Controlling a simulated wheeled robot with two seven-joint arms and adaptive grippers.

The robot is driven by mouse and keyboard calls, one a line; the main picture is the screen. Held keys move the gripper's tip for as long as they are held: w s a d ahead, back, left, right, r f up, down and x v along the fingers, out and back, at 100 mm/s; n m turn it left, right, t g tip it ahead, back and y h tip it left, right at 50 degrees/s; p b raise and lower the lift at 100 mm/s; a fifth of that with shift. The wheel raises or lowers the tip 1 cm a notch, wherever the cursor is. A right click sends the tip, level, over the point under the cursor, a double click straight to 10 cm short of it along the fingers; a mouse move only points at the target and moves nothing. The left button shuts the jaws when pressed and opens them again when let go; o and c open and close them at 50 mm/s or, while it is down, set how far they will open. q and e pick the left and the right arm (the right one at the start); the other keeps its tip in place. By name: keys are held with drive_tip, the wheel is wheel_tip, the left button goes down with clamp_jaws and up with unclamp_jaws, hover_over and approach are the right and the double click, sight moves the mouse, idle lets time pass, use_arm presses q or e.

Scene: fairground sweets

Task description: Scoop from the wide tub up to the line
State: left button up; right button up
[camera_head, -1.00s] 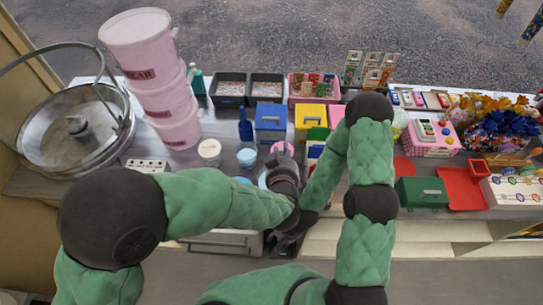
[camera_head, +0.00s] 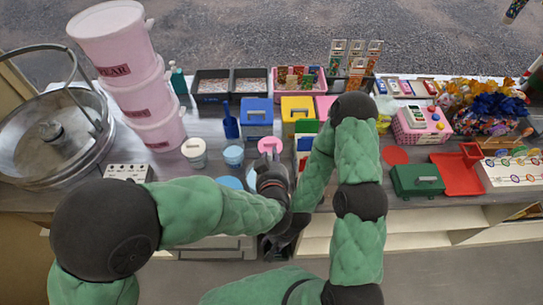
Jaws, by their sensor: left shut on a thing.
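My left gripper (camera_head: 268,167) is over the counter, at the near edge of a round pink thing (camera_head: 270,145). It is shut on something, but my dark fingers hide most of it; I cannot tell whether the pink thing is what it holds. Left of it stand a light blue tub (camera_head: 233,156) and a white tub (camera_head: 195,153). A flat light blue round (camera_head: 230,183) is partly behind my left arm. Which tub is the wide one, and any line, cannot be made out. My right gripper (camera_head: 276,248) hangs low at the counter's front edge, its fingers unclear.
A stack of pink buckets (camera_head: 150,110) and a large metal bowl (camera_head: 50,135) stand left. Blue (camera_head: 257,112) and yellow (camera_head: 298,108) boxes and dark trays (camera_head: 210,87) stand behind. A green box (camera_head: 417,178) and red tray (camera_head: 459,174) lie right. My arms cross closely.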

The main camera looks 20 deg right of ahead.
idle(0.4)
use_arm(q)
drive_tip(key=shift+f+b, duration=1.3)
drive_tip(key=shift+f, duration=0.5)
drive_tip(key=shift+r, duration=0.1)
wheel_tip(320, 180, up, 8)
drive_tip(key=p, duration=0.7)
drive_tip(key=shift+f, duration=0.2)
